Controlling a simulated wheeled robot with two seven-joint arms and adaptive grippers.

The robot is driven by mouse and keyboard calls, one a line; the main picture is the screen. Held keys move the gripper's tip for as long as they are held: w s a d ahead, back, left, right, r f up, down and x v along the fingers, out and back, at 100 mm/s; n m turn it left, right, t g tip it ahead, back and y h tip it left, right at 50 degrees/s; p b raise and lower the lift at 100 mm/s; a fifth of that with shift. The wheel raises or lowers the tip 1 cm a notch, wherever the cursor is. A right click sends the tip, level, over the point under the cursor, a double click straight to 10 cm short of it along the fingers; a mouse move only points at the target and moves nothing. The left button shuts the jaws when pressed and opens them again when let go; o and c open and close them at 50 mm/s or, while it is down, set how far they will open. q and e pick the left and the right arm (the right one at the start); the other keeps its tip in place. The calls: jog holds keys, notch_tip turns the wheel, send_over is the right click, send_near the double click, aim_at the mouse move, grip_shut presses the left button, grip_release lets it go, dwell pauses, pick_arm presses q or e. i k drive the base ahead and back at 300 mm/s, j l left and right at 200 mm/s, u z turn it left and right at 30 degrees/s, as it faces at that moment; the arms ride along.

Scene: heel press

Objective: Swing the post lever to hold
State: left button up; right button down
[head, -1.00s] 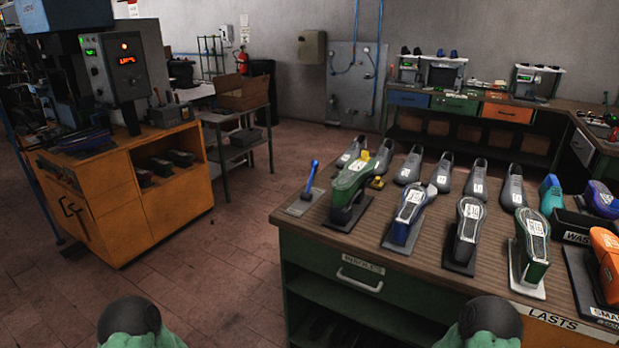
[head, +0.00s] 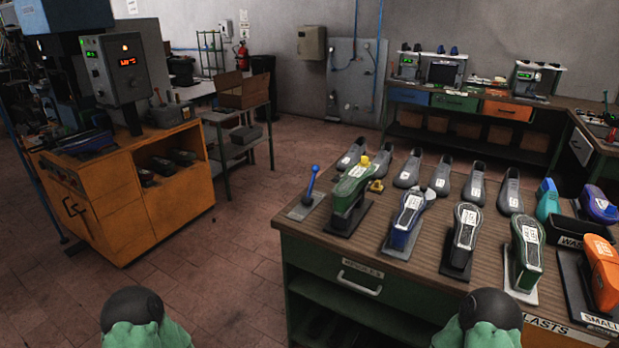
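A lever with a blue ball-topped handle (head: 312,184) stands on a small grey plate (head: 304,206) at the left corner of the green workbench. It is nearly upright, its top leaning slightly right. To its right a green shoe last (head: 351,188) stands on a dark base, with a yellow part (head: 363,162) at its top. Which lever is the post lever is not marked. Neither gripper is in view. Only rounded green and dark parts of my own arms show at the bottom edge.
The workbench (head: 330,257) carries several upright lasts along its front and grey shoes behind. An orange machine cabinet (head: 110,205) with a control box (head: 117,68) stands left. A small shelf table (head: 238,150) is behind. The brick-tiled floor between cabinet and workbench is clear.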

aim_at(315, 168)
jog(key=i+j+z, duration=0.1)
jog(key=i+j, duration=0.15)
jog(key=i+j+z, duration=0.15)
jog(key=j, duration=0.25)
jog(key=i+j+z, duration=0.1)
jog(key=i+j, duration=0.15)
jog(key=i+j+z, duration=0.15)
jog(key=j, duration=0.3)
jog(key=i+j+z, duration=0.1)
jog(key=j, duration=0.3)
jog(key=i+j+z, duration=0.1)
jog(key=i+j, duration=0.15)
jog(key=j, duration=0.15)
jog(key=i+j+z, duration=0.15)
jog(key=j, duration=0.3)
jog(key=i+j+z, duration=0.1)
jog(key=j, duration=0.3)
